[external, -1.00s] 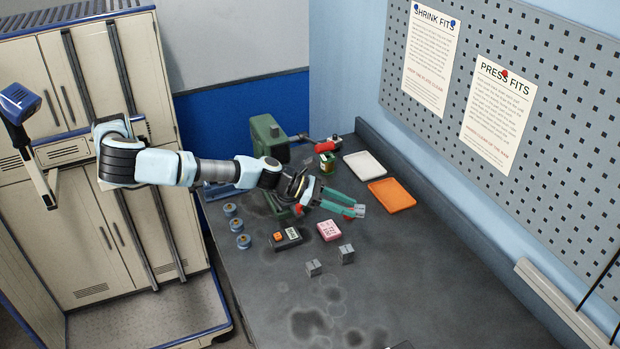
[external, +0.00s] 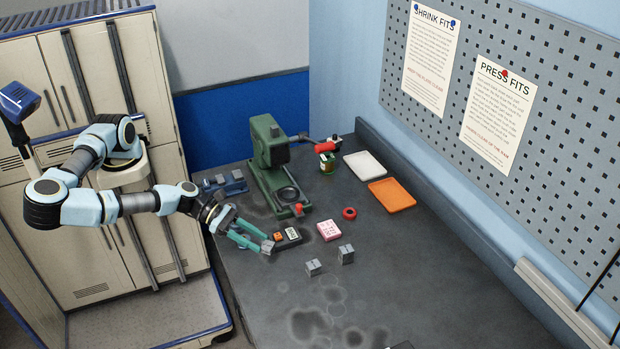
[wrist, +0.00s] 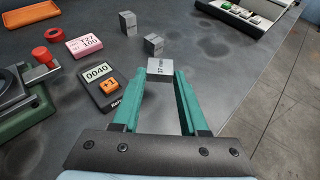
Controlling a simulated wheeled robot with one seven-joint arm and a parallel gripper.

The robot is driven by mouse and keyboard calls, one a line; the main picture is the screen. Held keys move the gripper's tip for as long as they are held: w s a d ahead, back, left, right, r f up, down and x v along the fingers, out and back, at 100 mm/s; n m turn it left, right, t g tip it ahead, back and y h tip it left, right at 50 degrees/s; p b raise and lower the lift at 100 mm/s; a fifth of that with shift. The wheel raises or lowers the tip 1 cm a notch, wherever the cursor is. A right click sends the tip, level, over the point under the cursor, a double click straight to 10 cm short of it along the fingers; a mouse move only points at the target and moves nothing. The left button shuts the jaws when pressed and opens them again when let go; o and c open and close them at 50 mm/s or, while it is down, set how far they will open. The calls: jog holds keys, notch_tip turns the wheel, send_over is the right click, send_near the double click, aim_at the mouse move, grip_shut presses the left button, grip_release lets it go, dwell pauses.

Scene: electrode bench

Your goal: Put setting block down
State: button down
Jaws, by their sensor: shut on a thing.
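My gripper (external: 262,243) is at the left side of the bench with its teal fingers pointing down to the right. It is shut on a small grey setting block (external: 268,247) at its fingertips. The wrist view shows this block (wrist: 160,68) with dark marking on its face. I cannot tell whether it touches the bench top. Two similar grey blocks stand on the bench, one nearer (external: 313,267) and one farther right (external: 346,254). They also show beyond the held block in the wrist view, the left one (wrist: 128,23) and the right one (wrist: 153,44).
A black counter with orange button (external: 290,237) is just right of the held block. A pink card-like device (external: 329,231), a red ring (external: 349,213) and a green press (external: 268,150) stand nearby. White (external: 364,165) and orange (external: 391,195) trays lie at the back. The front bench is mostly clear.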

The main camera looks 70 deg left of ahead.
aim_at(257, 259)
notch_tip(257, 259, down, 6)
jog(key=shift+p, duration=0.45)
jog(key=shift+c, duration=2.2)
grip_release()
jog(key=shift+a, duration=0.1)
jog(key=b+v, duration=0.1)
jog(key=v, duration=0.4)
jog(key=shift+f+b, duration=0.15)
jog(key=shift+b, duration=0.15)
jog(key=p+v, duration=0.4)
jog(key=v, duration=0.1)
jog(key=shift+w+r, duration=0.2)
jog(key=shift+r, duration=0.15)
jog(key=p, duration=0.1)
jog(key=s+p, duration=0.1)
jog(key=p, duration=0.1)
jog(key=shift+a+r, duration=0.2)
jog(key=shift+a, duration=0.1)
jog(key=shift+s+a+p, duration=0.3)
jog(key=shift+p, duration=0.3)
jog(key=shift+f, duration=0.1)
